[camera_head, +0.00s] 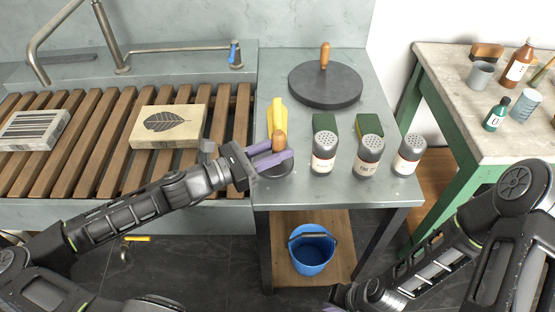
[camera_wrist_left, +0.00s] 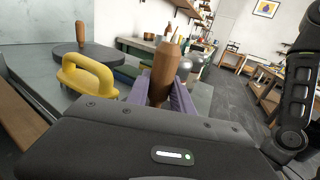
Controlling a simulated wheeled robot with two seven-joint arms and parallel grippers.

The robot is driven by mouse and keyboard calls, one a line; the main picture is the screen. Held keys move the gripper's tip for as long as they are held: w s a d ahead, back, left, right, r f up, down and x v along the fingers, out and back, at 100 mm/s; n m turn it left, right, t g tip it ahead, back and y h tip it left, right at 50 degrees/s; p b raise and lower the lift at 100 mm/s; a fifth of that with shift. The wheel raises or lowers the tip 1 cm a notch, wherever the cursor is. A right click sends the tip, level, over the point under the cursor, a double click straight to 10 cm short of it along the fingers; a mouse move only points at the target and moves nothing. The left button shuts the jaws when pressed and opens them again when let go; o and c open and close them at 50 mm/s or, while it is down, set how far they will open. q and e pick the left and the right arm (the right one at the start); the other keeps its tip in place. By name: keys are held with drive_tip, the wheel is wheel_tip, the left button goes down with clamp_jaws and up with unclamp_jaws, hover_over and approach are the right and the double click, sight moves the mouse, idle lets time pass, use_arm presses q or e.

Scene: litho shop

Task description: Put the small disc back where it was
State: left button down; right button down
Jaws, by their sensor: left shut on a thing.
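The small disc (camera_head: 277,168) is a dark round plate with an upright wooden handle (camera_head: 279,141). It is at the front left of the grey counter, and I cannot tell whether it touches the surface. My left gripper (camera_head: 272,155) is shut on the wooden handle, which also shows between the purple fingers in the left wrist view (camera_wrist_left: 163,75). The plate is hidden there. A large dark disc (camera_head: 325,90) with a wooden knob lies at the back of the counter. My right gripper (camera_head: 337,309) is at the bottom edge, mostly cut off, so its fingers are unclear.
A yellow handled tool (camera_head: 276,116) stands just behind the small disc. Shaker bottles (camera_head: 324,151) and green pads (camera_head: 369,124) stand to its right. A slatted sink rack (camera_head: 84,130) with stone blocks lies left. A blue bucket (camera_head: 311,254) is on the shelf below.

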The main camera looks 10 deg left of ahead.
use_arm(q)
drive_tip(key=shift+r, duration=0.1)
drive_tip(key=shift+f, duration=1.85)
drive_tip(key=c, duration=1.1)
unclamp_jaws()
drive_tip(key=shift+f, duration=0.2)
drive_tip(key=shift+r, duration=0.15)
drive_tip(key=shift+s+a, duration=0.25)
drive_tip(key=shift+a, duration=0.05)
drive_tip(key=v, duration=1.1)
drive_tip(key=shift+s+b, duration=0.15)
drive_tip(key=shift+b, duration=0.2)
